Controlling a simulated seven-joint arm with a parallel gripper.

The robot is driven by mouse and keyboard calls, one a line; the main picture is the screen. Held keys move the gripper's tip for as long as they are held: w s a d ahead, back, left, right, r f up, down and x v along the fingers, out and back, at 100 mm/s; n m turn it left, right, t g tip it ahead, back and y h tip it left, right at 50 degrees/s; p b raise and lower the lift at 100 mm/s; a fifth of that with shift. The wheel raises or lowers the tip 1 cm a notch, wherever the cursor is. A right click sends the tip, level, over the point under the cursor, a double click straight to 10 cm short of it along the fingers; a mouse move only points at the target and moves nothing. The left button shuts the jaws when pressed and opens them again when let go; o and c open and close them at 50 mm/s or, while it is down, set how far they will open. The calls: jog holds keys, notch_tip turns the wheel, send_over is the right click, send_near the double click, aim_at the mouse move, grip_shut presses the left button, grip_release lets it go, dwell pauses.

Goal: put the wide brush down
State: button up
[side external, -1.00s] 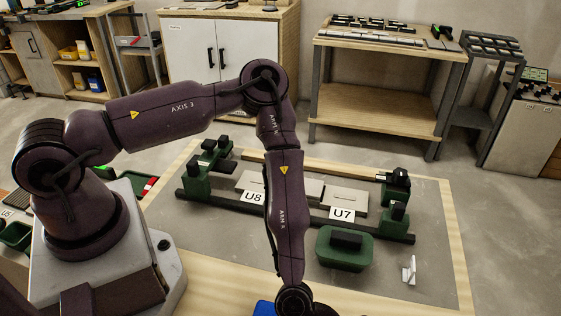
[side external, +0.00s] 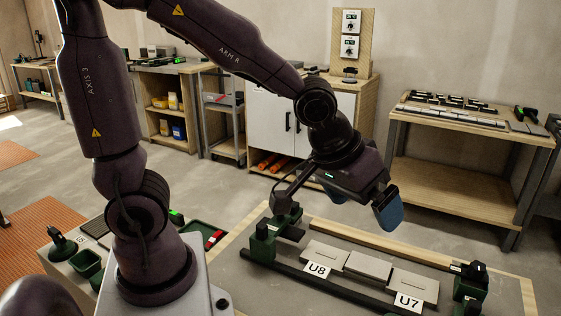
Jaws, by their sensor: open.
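My gripper (side external: 388,212), with blue fingers, is open and hangs above the back of the work table. It is apart from everything below it, and I see nothing held in it. I cannot make out the wide brush in this view. Three grey tiles lie in a row in a dark rail fixture: a left tile (side external: 325,252), a middle tile (side external: 368,265) and a right tile (side external: 414,284). The front of the table is cut off by the frame.
Green and black clamps stand at the fixture's left end (side external: 263,243) and right end (side external: 468,283). A wooden bench (side external: 470,135) stands behind, across clear floor.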

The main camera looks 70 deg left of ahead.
jog(key=s+a+r+m, duration=0.1)
jog(key=s+a+r, duration=0.2)
jog(key=s, duration=0.2)
jog(key=s+a+r+m, duration=0.2)
jog(key=s+a+r, duration=0.1)
jog(key=s, duration=0.3)
jog(key=shift+s+a+r, duration=0.25)
jog(key=shift+a+r, duration=0.1)
dwell(0.4)
